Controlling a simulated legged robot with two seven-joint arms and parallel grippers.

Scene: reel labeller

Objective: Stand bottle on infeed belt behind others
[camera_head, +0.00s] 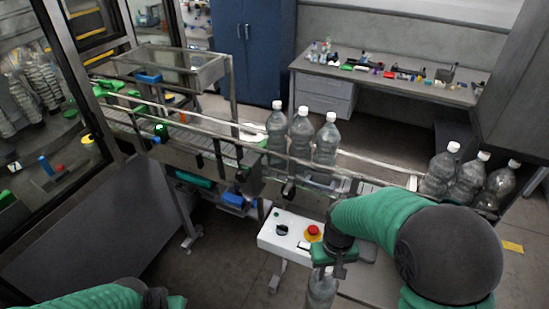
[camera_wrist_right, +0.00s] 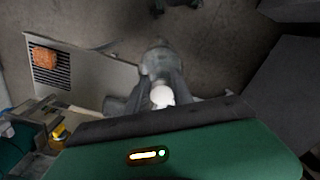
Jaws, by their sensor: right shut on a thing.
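My right gripper (camera_head: 323,262) is shut on a clear bottle (camera_head: 321,291). The bottle hangs below the gripper near the bottom edge of the head view, in front of the belt, its lower end cut off. In the right wrist view the bottle's white cap (camera_wrist_right: 162,96) shows between the fingers. The infeed belt (camera_head: 205,143) runs across the head view between rails. Three clear bottles with white caps (camera_head: 300,138) stand upright on it in a row. My left gripper (camera_head: 166,299) is at the bottom left, empty of anything visible; its fingers are unclear.
Three more capped bottles (camera_head: 467,180) stand at the right, beyond the belt's rail. A white control box (camera_head: 283,239) with a red button (camera_head: 313,233) is mounted in front of the belt, close to my right gripper. A cluttered bench (camera_head: 385,82) stands behind.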

